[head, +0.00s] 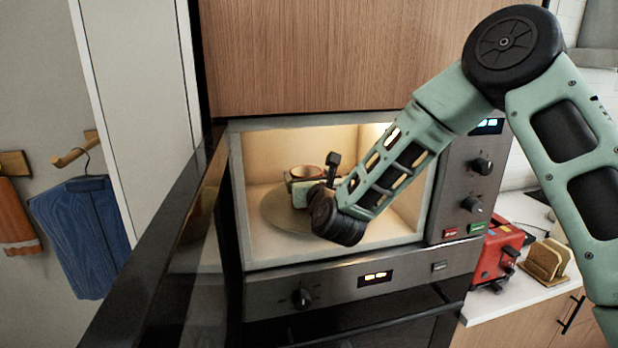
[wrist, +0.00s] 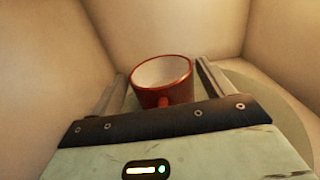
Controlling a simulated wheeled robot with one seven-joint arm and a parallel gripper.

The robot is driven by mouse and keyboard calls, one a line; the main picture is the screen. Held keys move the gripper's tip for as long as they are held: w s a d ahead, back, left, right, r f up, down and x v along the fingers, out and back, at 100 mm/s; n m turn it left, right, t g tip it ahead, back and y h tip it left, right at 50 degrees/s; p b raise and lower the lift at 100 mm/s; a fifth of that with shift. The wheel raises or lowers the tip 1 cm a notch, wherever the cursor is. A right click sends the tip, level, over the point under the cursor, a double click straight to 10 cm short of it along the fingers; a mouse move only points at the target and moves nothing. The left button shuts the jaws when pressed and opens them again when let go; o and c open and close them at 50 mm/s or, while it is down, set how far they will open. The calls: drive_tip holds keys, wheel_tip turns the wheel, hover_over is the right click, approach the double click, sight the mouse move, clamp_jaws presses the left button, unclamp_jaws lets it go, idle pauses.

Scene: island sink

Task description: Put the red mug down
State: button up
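The red mug (wrist: 165,83) is in the lit microwave, its pale inside facing up and its handle toward my gripper in the wrist view. My gripper (wrist: 162,68) reaches in with one finger on each side of the mug. The fingers are wide apart, with thin gaps showing beside the mug, so it looks open around it. In the head view the mug's rim (head: 306,171) shows over the round turntable (head: 272,212); my gripper and wrist hide much of the rest. The mug's base is hidden, so its contact with the turntable cannot be seen.
The microwave (head: 468,160) walls close in on both sides and behind the mug. Its open door (head: 170,240) stands on the left. A red appliance (head: 495,255) and a wooden holder (head: 545,262) stand on the counter at right. Turntable (wrist: 265,105) space shows right of the mug.

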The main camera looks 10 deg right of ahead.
drive_tip(key=shift+o, duration=0.8)
drive_tip(key=shift+r, duration=0.1)
drive_tip(key=shift+r+p, duration=0.15)
drive_tip(key=shift+p, duration=0.15)
drive_tip(key=s+b, duration=0.2)
drive_tip(key=s, duration=0.3)
drive_tip(key=s+b, duration=0.3)
drive_tip(key=s, duration=0.2)
drive_tip(key=shift+s+f, duration=0.2)
drive_tip(key=shift+s, duration=0.15)
drive_tip(key=shift+s+r, duration=0.1)
drive_tip(key=shift+s, duration=0.6)
